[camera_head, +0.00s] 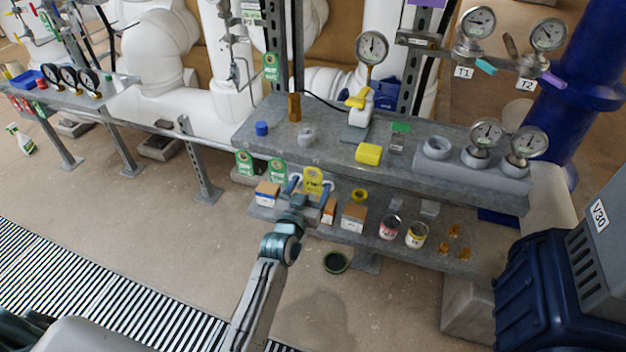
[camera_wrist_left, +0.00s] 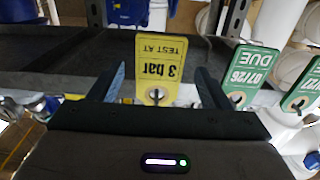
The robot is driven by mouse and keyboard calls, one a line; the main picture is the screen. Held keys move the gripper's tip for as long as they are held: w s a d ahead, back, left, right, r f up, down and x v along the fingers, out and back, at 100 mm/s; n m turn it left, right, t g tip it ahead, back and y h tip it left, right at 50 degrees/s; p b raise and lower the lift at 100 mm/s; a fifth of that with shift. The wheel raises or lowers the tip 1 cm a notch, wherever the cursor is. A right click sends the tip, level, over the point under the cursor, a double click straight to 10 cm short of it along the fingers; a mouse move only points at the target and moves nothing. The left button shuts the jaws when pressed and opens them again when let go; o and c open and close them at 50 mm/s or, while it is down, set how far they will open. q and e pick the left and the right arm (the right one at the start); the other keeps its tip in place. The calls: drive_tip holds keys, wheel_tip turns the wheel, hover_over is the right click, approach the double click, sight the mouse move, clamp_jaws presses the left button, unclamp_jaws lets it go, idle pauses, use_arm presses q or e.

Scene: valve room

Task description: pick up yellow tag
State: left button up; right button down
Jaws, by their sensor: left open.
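The yellow tag (camera_head: 313,180) hangs at the front edge of the upper bench shelf, beside two green tags. In the left wrist view the yellow tag (camera_wrist_left: 160,68) appears upside down, with "TEST AT 3 bar" on it and a hole near its lower end. My left gripper (camera_head: 308,188) is at the tag in the head view. In the wrist view its two fingers (camera_wrist_left: 160,85) are apart, one on each side of the tag, with gaps between. My right gripper does not show.
Green tags (camera_head: 277,171) (camera_head: 244,162) hang just left of the yellow one. In the wrist view a green tag (camera_wrist_left: 253,72) is close to the right finger. Boxes (camera_head: 354,218) and cans (camera_head: 389,228) stand on the lower shelf (camera_head: 340,237). The grey upper shelf (camera_head: 330,150) is just above my gripper.

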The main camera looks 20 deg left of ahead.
sight(313, 181)
use_arm(q)
drive_tip(key=w, duration=0.4)
drive_tip(key=shift+w+d+p, duration=0.15)
drive_tip(key=shift+p, duration=0.25)
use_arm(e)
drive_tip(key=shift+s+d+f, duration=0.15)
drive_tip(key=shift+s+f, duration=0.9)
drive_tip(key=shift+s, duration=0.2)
use_arm(q)
drive_tip(key=shift+c, duration=0.2)
drive_tip(key=c, duration=0.9)
drive_tip(key=shift+o, duration=0.2)
drive_tip(key=shift+r, duration=0.1)
